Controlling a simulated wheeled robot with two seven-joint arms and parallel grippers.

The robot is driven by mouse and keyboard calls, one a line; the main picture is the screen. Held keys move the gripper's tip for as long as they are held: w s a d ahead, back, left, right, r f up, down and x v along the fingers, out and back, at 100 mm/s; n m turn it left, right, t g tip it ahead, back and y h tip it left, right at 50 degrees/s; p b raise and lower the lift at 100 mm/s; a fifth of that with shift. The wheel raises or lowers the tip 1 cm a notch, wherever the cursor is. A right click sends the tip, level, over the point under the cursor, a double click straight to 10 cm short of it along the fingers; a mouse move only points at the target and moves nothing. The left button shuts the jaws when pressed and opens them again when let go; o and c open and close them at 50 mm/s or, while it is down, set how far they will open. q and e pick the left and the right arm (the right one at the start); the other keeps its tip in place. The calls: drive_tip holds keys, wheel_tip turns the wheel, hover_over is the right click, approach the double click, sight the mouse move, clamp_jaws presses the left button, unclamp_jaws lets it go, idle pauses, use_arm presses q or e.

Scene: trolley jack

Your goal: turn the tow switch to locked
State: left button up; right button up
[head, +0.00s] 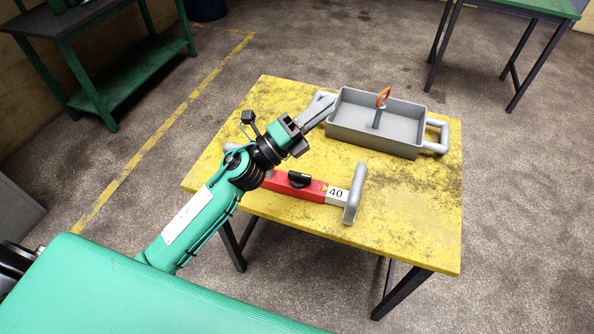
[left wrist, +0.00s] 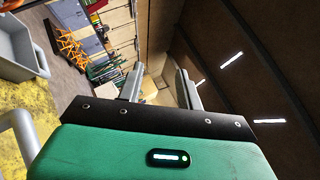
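My left gripper (head: 322,104) is at the tray's left end, above the table, apart from the knob. In the left wrist view its fingers (left wrist: 160,88) are spread with nothing between them. My right gripper is out of view.
The yellow table (head: 415,215) has bare room at the front right. The tray also shows in the left wrist view (left wrist: 18,48), at the left edge. A green bench (head: 110,92) stands back left and another green-topped table (head: 540,6) back right, both apart.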

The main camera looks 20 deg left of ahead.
use_arm(q)
drive_tip(key=s+d+f+m+g+h, duration=0.15)
drive_tip(key=d+m+g, duration=0.35)
drive_tip(key=m+g, duration=0.7)
drive_tip(key=m+g+y, duration=0.4)
drive_tip(key=m+y, duration=0.6)
drive_tip(key=y, duration=0.4)
approach(298, 174)
drive_tip(key=shift+h, duration=0.25)
drive_tip(key=p+x, duration=0.1)
drive_tip(key=x, duration=0.3)
drive_tip(key=p+x, duration=0.2)
drive_tip(key=x, duration=0.3)
drive_tip(key=shift+a+f, duration=0.15)
drive_tip(key=shift+a, duration=0.05)
drive_tip(key=shift+c, duration=0.3)
clamp_jaws()
